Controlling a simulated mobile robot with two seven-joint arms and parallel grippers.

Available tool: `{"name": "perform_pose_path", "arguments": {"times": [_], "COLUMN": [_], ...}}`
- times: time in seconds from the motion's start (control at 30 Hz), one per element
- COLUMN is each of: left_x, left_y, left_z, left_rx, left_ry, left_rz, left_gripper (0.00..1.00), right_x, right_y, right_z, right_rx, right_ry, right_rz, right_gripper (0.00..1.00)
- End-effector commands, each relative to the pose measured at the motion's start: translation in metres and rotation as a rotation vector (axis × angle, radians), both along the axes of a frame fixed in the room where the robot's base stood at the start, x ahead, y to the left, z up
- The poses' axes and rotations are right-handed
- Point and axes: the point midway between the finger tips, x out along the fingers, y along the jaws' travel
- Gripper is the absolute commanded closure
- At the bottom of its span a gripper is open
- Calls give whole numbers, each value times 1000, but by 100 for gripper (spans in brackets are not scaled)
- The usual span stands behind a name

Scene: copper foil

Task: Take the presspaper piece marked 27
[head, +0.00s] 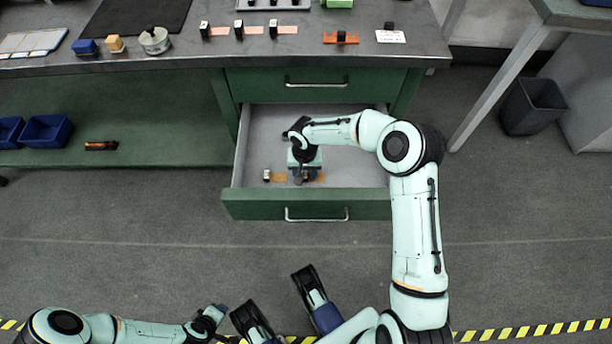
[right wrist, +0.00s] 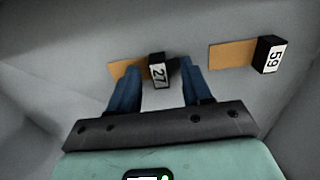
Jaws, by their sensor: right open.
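The presspaper piece marked 27 (right wrist: 157,72) is a tan strip with a black block and a white label at one end. It lies on the floor of the open drawer (head: 345,167). My right gripper (right wrist: 158,85) is open above it, with a blue finger on each side of the block in the right wrist view. In the head view my right gripper (head: 303,173) reaches into the drawer and hides much of this piece. The end of my left arm (head: 215,314) is low in the head view; its fingers cannot be made out clearly.
A similar piece marked 59 (right wrist: 270,55) lies beside it, also seen left of my gripper in the head view (head: 267,175). The drawer front (head: 250,206) and side walls surround them. More pieces stand on the bench top (head: 180,50). The drawer's right half looks clear.

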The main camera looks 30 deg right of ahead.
Motion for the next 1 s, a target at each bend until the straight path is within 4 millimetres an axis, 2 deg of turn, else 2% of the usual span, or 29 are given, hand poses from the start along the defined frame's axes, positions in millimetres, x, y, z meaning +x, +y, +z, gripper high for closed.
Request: {"name": "perform_pose_path", "arguments": {"times": [0.17, 0.2, 0.33, 0.37, 0.67, 0.77, 0.93, 1.0], "left_x": [-1, -1, -1, -1, 0, 1, 10, 0], "left_y": [0, 0, 0, 0, 0, -1, -3, -8], "left_z": [0, 0, 0, 0, 1, 4, 18, 23], "left_rx": [0, 0, 0, 0, 0, 0, -2, -12], "left_ry": [2, 2, 2, 2, 1, -6, -36, -11], "left_rz": [1, 1, 1, 1, 0, 0, -5, -13], "left_gripper": [57, 57, 57, 57, 57, 57, 57, 57], "right_x": [0, 0, 0, 0, 0, 1, 1, 1], "right_y": [0, 0, 0, 0, 0, 0, -1, -1], "right_z": [0, 0, 0, 0, 1, 9, 42, 62], "right_rx": [-1, -1, -1, -1, -1, -1, -4, -3], "right_ry": [-1, -1, -1, -1, -1, -3, -6, -7], "right_rz": [0, 0, 0, 0, 0, 0, 0, 0], "right_gripper": [51, 54, 97, 100, 100, 100, 100, 100]}}
